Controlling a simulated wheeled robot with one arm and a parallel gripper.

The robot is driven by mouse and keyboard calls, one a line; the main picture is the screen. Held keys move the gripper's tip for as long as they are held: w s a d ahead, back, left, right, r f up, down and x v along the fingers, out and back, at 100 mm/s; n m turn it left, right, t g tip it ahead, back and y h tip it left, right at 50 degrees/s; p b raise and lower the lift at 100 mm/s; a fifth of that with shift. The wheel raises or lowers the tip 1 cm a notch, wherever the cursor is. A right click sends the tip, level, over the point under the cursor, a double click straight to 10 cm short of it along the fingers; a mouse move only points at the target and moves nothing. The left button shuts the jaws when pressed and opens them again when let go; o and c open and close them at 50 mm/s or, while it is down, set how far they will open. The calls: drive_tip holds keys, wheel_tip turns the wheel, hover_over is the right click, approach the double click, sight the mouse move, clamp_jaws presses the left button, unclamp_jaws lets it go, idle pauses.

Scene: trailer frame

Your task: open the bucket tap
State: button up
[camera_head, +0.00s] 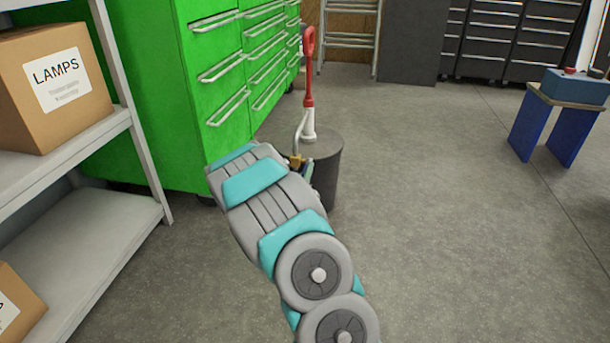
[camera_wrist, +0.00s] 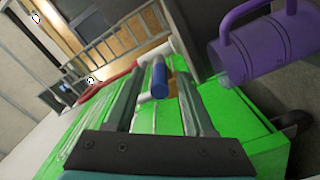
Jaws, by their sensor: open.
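The dark grey bucket (camera_head: 325,180) stands on the floor beside the green drawer cabinet. A pump with a red handle and white lower part (camera_head: 308,118) rises from its lid. A small brass-coloured tap (camera_head: 296,160) shows at the bucket's near side, partly hidden by my arm. In the wrist view, my gripper (camera_wrist: 160,74) is open, and a blue cylindrical piece (camera_wrist: 159,82), seemingly the tap handle, appears between its fingers. I cannot tell whether the fingers touch it. In the head view my arm hides most of the gripper.
The green cabinet (camera_head: 235,75) stands close behind and left of the bucket. A shelf (camera_head: 95,225) with cardboard boxes is at left. A purple cylinder with a handle (camera_wrist: 250,60) is at upper right in the wrist view. Floor right of the bucket is clear up to a small blue-legged stand (camera_head: 540,128).

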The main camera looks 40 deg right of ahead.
clamp_jaws()
idle(0.5)
idle(1.0)
